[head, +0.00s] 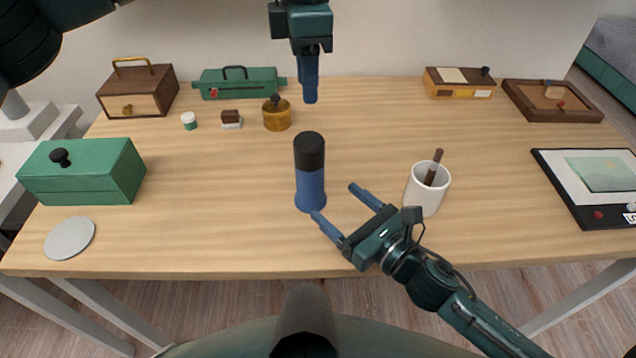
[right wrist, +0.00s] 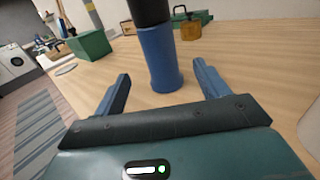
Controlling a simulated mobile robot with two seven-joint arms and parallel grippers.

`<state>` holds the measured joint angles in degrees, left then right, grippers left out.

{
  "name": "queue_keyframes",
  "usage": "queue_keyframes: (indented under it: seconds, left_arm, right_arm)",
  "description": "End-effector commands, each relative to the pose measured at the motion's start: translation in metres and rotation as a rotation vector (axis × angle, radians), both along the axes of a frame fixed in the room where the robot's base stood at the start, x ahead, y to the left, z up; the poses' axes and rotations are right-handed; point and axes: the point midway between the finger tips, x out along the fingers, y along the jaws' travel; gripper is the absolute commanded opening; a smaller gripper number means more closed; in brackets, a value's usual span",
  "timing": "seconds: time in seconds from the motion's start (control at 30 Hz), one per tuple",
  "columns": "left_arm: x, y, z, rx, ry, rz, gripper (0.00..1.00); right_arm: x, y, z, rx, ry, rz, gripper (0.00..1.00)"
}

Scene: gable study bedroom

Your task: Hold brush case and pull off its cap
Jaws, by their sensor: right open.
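The brush case stands upright near the middle of the table, with a blue body (head: 311,188) and a black cap (head: 309,150) seated on top. In the right wrist view the blue body (right wrist: 160,62) appears between the fingertips, with the lower part of the black cap (right wrist: 149,11) above it. My right gripper (head: 335,201) is open and empty, low at the case's right front, its fingers pointing at the body. My left gripper (head: 311,96) hangs fingers-down behind and above the case, apart from the cap. Its fingers overlap, so their gap is hidden.
A white cup (head: 424,194) with a brown stick stands right of the case, close to my right gripper. A brass pot (head: 277,117) stands behind it. A green box (head: 85,172) and grey disc (head: 70,238) are left; a framed tablet (head: 578,205) is right. The table front is clear.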

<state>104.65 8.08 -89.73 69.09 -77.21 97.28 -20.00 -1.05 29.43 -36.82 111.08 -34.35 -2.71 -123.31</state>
Motion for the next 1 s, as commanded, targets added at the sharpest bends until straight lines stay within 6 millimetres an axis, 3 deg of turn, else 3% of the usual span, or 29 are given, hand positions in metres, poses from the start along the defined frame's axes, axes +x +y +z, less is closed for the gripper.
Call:
queue_keyframes:
  seconds: [0.3, 0.5, 0.9, 1.0]
  left_arm:
    - [0.000, 0.000, 0.000, 0.000, 0.000, 0.000, 0.36]
    - [0.000, 0.000, 0.000, 0.000, 0.000, 0.000, 0.36]
    - [0.000, 0.000, 0.000, 0.000, 0.000, 0.000, 0.36]
    - [0.000, 0.000, 0.000, 0.000, 0.000, 0.000, 0.36]
  right_arm:
    - [0.049, 0.040, 0.002, 0.003, -0.002, 0.001, 0.74]
    - [0.066, 0.054, 0.001, 0.002, 0.000, 0.001, 0.74]
    - [0.072, 0.059, 0.000, 0.002, 0.001, 0.001, 0.74]
    - [0.071, 0.059, 0.000, 0.002, 0.001, 0.001, 0.66]
